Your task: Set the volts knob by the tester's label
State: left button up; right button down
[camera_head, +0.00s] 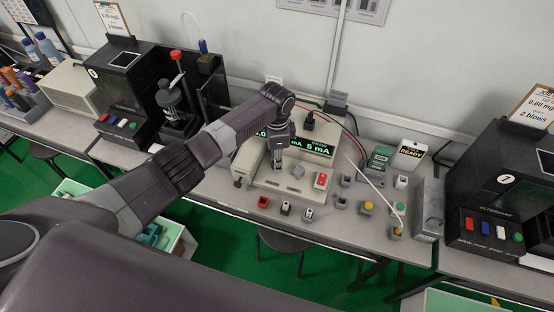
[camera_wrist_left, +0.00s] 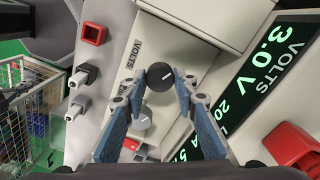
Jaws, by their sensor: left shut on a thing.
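The tester (camera_head: 262,182) is a cream bench unit on the middle table. Its dark display (camera_wrist_left: 270,75) reads "VOLTS 3.0 V" in the left wrist view, with mA figures partly hidden. The volts knob (camera_wrist_left: 160,74) is dark and round with a white pointer line, beside the printed word VOLTS (camera_wrist_left: 127,62). My left gripper (camera_head: 278,166) reaches down over the panel. In the left wrist view its two blue-grey fingers (camera_wrist_left: 160,88) are shut on the volts knob from both sides. A grey knob (camera_wrist_left: 143,117) sits beside it, partly behind a finger. My right gripper is out of view.
A red switch (camera_head: 321,180) is on the panel right of the grey knob. A green handheld unit (camera_head: 379,160), a READY card (camera_head: 410,153) and several small sockets stand to the right. Black machines flank the table. A white cable (camera_head: 365,175) crosses the right side.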

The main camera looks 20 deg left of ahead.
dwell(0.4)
pick_arm(q)
jog(key=o, duration=1.1)
jog(key=shift+o, duration=0.2)
notch_tip(320, 180, up, 12)
